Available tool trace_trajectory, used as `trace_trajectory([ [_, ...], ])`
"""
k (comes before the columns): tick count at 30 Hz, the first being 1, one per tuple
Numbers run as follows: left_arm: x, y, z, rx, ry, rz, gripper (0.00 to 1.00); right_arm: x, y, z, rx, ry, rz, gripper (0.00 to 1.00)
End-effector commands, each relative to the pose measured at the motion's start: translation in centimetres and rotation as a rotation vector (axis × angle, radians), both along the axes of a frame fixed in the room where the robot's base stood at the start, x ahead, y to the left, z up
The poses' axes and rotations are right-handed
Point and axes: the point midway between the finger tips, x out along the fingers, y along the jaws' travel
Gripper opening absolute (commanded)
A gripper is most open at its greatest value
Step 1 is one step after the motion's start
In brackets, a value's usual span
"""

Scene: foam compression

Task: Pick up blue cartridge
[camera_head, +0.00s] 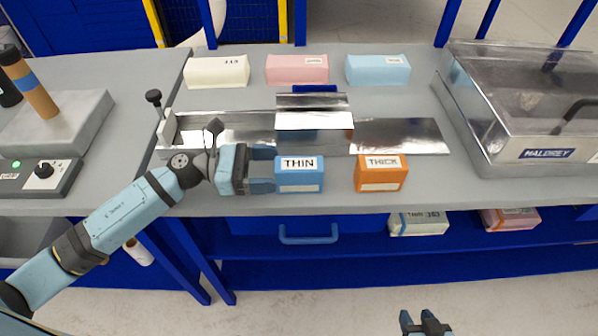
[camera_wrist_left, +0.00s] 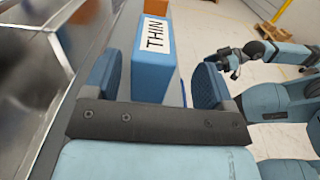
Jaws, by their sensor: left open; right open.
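The blue cartridge (camera_head: 299,178), labelled THIN, stands on the grey table near its front edge in the head view. My left gripper (camera_head: 262,170) is open at its left side, fingers pointing right at it. In the left wrist view the cartridge (camera_wrist_left: 152,62) stands ahead of the open gripper (camera_wrist_left: 158,88), its near end roughly between the fingertips. I cannot tell whether the fingers touch it. My right gripper (camera_head: 426,322) is open and empty at the bottom of the head view, away from the table.
An orange THICK cartridge (camera_head: 381,174) stands right of the blue one. A metal fixture (camera_head: 314,120) lies behind both. White (camera_head: 217,72), pink (camera_head: 297,69) and light blue (camera_head: 377,70) blocks line the back. A metal MALDREY case (camera_head: 548,155) is at the right.

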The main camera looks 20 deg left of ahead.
Motion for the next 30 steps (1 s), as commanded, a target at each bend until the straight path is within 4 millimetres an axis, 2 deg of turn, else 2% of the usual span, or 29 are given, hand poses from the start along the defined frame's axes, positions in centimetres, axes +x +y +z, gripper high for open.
trace_trajectory([
  [6, 1.5, -2.7, 0.9, -0.003, -0.001, -0.001, 0.78, 0.4, 0.4, 1.7, 0.005, -0.024, 0.003, 0.43],
  [9, 1.7, -4.0, 0.6, -0.002, 0.001, 0.000, 0.78, 0.4, 0.6, 1.9, 0.005, -0.028, 0.006, 0.43],
  [17, 1.8, -4.4, 0.4, 0.000, 0.000, 0.000, 0.78, 0.1, 0.6, 1.5, 0.004, -0.020, 0.007, 0.43],
  [24, 1.8, -4.4, 0.4, 0.000, 0.001, 0.000, 0.23, -0.3, 0.5, 1.2, 0.002, -0.011, 0.005, 0.43],
  [25, 1.8, -4.4, 0.4, 0.000, 0.001, 0.000, 0.18, -0.3, 0.5, 1.2, 0.002, -0.011, 0.005, 0.43],
  [30, 1.8, -4.4, 0.5, -0.001, 0.001, 0.000, 0.18, -0.3, 0.3, 1.2, 0.001, -0.012, 0.003, 0.43],
])
